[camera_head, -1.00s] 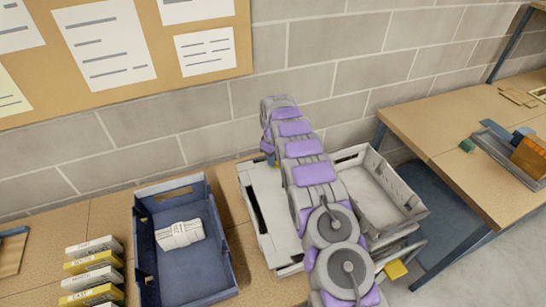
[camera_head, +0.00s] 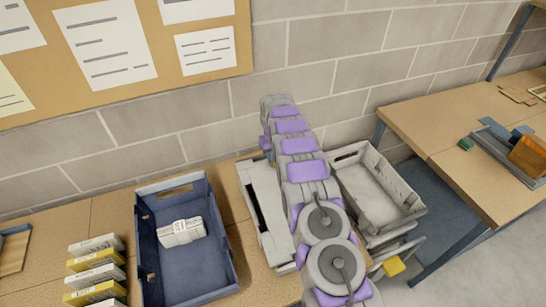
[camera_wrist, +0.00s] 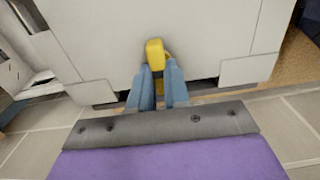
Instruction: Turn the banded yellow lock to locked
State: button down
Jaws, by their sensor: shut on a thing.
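The yellow lock (camera_wrist: 155,54) shows in the wrist view, on the face of a pale grey-white box (camera_wrist: 95,35). A dark band crosses it near the fingertips. My gripper (camera_wrist: 160,75) has its two blue fingers shut on the lower part of the lock; the rounded top sticks out beyond the tips. In the head view my arm hides the lock and most of my gripper. The same pale box (camera_head: 262,210) shows there on the bench, left of my arm. I cannot read any locked or unlocked mark.
A blue bin (camera_head: 145,250) with a white wrapped bundle (camera_head: 181,232) stands left of the pale box. Labelled blocks (camera_head: 95,272) are stacked further left. An empty grey crate (camera_head: 372,190) is right of my arm. A second bench (camera_head: 440,125) stands at the right.

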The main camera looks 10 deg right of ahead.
dwell(0.3)
jog(key=c, duration=1.1)
grip_release()
jog(key=shift+r, duration=0.15)
jog(key=shift+w+r+p, duration=0.1)
jog(key=shift+r+p, duration=0.5)
jog(key=shift+r, duration=7.9)
